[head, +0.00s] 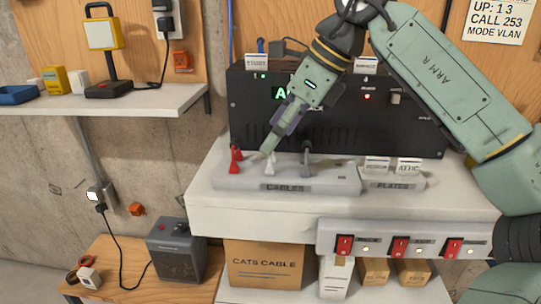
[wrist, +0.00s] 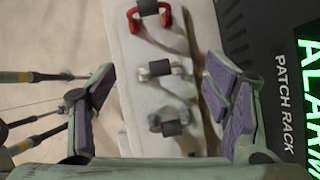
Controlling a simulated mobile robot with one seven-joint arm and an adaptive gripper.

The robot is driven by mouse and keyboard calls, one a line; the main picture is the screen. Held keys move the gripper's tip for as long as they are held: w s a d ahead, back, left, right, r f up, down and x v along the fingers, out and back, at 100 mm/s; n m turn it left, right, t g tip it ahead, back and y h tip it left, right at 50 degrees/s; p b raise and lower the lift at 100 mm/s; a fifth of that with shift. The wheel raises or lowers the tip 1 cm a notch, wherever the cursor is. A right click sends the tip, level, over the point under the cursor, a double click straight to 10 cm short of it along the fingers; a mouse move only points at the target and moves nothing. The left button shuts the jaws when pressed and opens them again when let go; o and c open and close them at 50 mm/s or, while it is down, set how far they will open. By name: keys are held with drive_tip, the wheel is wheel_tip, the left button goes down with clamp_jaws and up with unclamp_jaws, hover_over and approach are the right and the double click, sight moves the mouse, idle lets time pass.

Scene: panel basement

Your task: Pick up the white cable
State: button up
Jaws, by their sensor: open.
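The white cable (head: 270,165) stands in the middle of the rack labelled CABLES (head: 330,183), between a red cable (head: 236,160) and a grey cable (head: 307,160). My gripper (head: 267,149) points down just above the white cable. In the wrist view my open gripper (wrist: 163,92) has one purple-padded finger on each side. The white cable (wrist: 160,69) shows between and beyond them, with a dark sleeve around its middle. The red cable (wrist: 149,12) is above it in that picture and the grey cable (wrist: 171,122) below. I see no contact with the white cable.
The black patch rack (head: 400,125) stands close behind the cables. A rack labelled PLATES (head: 393,184) is to the right. A panel with red switches (head: 400,245) fronts the white bench (head: 240,220). A shelf (head: 150,100) is at the left.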

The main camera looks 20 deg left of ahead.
drive_tip(key=shift+x, duration=1.5)
drive_tip(key=shift+c, duration=0.2)
drive_tip(key=c, duration=1.3)
